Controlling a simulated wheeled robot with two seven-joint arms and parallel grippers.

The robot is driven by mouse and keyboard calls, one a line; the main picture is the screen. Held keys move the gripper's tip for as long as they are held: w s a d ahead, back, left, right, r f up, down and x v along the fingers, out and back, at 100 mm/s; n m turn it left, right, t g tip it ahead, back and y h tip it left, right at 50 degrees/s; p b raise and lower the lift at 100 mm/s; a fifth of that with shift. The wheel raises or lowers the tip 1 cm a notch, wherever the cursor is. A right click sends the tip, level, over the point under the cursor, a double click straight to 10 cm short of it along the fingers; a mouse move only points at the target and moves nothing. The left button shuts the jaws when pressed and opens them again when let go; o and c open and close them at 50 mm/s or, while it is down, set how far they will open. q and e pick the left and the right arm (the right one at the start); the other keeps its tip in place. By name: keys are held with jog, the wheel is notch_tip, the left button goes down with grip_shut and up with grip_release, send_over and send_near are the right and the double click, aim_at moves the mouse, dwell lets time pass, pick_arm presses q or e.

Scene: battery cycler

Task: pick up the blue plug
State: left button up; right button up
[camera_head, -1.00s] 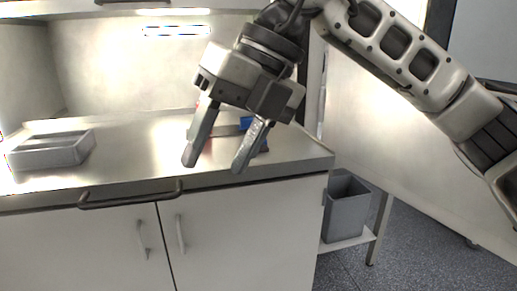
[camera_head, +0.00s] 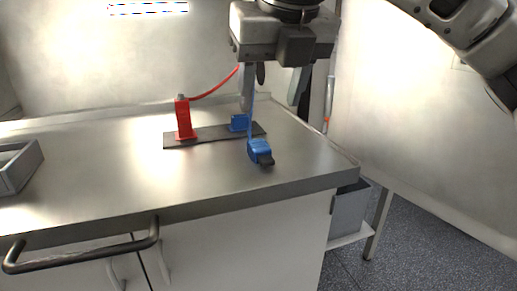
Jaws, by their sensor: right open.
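The blue plug (camera_head: 259,151) lies on the metal worktop, near its right end, with a dark tip pointing toward the front right. A blue cable runs up from it, passing by the left finger of my right gripper. My right gripper (camera_head: 272,98) points down above and behind the plug, open, with nothing between its fingers. A blue socket block (camera_head: 238,123) stands on a dark strip (camera_head: 212,134) behind the plug, partly covered by the cable. My left gripper is not in view.
A red plug (camera_head: 184,118) stands upright on the strip's left part, with a red cable rising to the right. A grey tray (camera_head: 22,166) sits at the left. A handle bar (camera_head: 85,249) juts from the worktop's front. A grey bin (camera_head: 349,212) stands below right.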

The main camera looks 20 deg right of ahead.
aim_at(260, 145)
jog(key=p+x, duration=0.1)
jog(key=x, duration=0.8)
jog(key=shift+w+f, duration=0.25)
jog(key=shift+f, duration=0.1)
jog(key=c, duration=1)
